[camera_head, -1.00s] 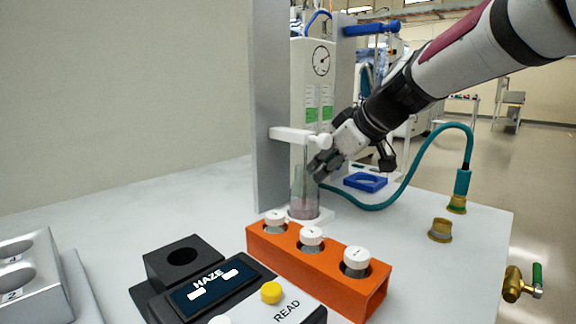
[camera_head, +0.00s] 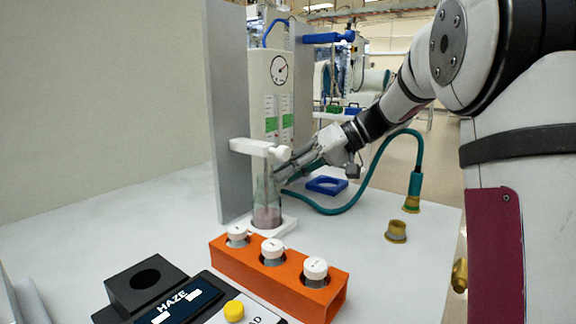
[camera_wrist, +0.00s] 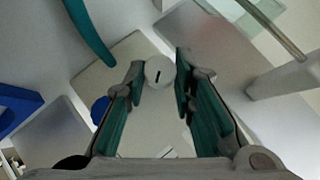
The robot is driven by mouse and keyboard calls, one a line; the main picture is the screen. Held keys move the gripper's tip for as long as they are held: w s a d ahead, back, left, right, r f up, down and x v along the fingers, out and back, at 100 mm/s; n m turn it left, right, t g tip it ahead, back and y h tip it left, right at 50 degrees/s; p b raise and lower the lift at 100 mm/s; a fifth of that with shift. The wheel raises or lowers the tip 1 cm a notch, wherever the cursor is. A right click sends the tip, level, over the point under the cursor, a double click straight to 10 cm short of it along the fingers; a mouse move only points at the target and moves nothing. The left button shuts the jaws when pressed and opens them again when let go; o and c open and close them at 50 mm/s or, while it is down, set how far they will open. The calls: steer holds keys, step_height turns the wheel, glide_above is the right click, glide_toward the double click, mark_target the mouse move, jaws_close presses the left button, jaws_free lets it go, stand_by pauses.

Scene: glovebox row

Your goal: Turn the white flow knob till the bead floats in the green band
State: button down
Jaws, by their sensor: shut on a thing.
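The white flow knob (camera_wrist: 159,72), round with a dark pointer mark, sits between my fingertips in the wrist view. My gripper (camera_wrist: 160,75) is shut on it, a teal-padded finger on each side. In the head view my gripper (camera_head: 279,173) reaches in from the right, just beside the glass cylinder, and the knob cannot be made out there. Behind stands a pale panel with a round gauge (camera_head: 279,69) and two scales with green bands (camera_head: 271,124). The bead is too small to make out.
A white clamp (camera_head: 252,147) stands close above my fingers, over the glass cylinder (camera_head: 266,205). In front are an orange rack (camera_head: 278,280) with white-capped vials and a black haze meter (camera_head: 150,298). A teal hose (camera_head: 375,165) curves at right, near a blue holder (camera_head: 327,186).

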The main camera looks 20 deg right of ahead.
steer(key=m+y+p, duration=0.1)
steer(key=m+g+y+p, duration=0.1)
steer(key=y, duration=0.1)
steer(key=shift+w+d+f, duration=0.1)
steer(key=shift+d+f, duration=0.1)
steer(key=shift+f+m+y+p, duration=0.15)
steer(key=shift+m+y+p, duration=0.55)
steer(key=shift+y+p, duration=0.1)
steer(key=c, duration=1.3)
jaws_free()
steer(key=shift+c, duration=0.2)
steer(key=v, duration=1.2)
steer(key=shift+w+f, duration=0.15)
steer(key=shift+w, duration=0.05)
